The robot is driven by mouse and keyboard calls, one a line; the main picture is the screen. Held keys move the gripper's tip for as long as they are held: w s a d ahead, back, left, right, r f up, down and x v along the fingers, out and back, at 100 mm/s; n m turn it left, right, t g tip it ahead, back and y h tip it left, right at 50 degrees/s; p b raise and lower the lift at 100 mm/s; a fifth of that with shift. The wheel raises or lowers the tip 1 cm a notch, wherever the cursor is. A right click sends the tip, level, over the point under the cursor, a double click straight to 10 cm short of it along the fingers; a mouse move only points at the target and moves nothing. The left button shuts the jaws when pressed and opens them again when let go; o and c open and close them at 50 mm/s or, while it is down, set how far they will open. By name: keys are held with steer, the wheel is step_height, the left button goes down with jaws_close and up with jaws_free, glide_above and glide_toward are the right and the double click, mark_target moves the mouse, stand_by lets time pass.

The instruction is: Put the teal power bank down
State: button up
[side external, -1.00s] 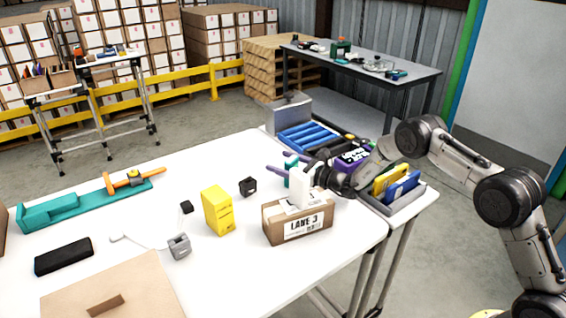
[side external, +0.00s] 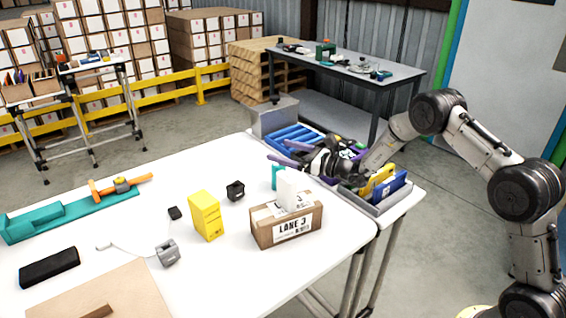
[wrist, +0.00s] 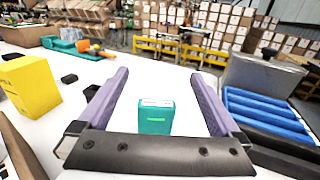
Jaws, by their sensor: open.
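The teal power bank (side external: 277,176) stands upright on the white table, partly hidden behind the carton in the side view. In the wrist view the power bank (wrist: 155,118) shows between and below my two purple fingers, with white gaps on both sides. My gripper (side external: 279,151) is open and empty, above and behind the power bank in the side view. Its fingers (wrist: 160,76) are spread wide in the wrist view and do not touch it.
A brown LANE 3 carton (side external: 286,226) with a white piece (side external: 291,189) on top stands close by. A yellow box (side external: 206,215) and a small black cube (side external: 235,190) are to the left. A grey bin (side external: 373,206) and blue-ribbed tray (side external: 296,138) lie right and behind.

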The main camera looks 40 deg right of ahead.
steer(key=s+a+r+n+g+y, duration=0.5)
steer(key=s+a+r+n, duration=0.3)
steer(key=a+r+n, duration=0.15)
steer(key=s+a+r+n+g, duration=0.2)
steer(key=s+a+n+g, duration=0.15)
steer(key=s, duration=0.35)
steer(key=s+a+r+n+g, duration=0.2)
steer(key=s+r+n, duration=0.1)
steer(key=s+n, duration=0.3)
steer(key=s+d+f+n+g+h, duration=0.15)
steer(key=s+n+h, duration=0.3)
steer(key=s, duration=0.95)
steer(key=s+d+f+n+t+h, duration=0.1)
steer(key=s+d+f+n+h, duration=0.1)
steer(key=s+d+n+h, duration=0.5)
steer(key=s+d+n, duration=0.1)
steer(key=s+d, duration=0.4)
steer(key=shift+s+d, duration=0.4)
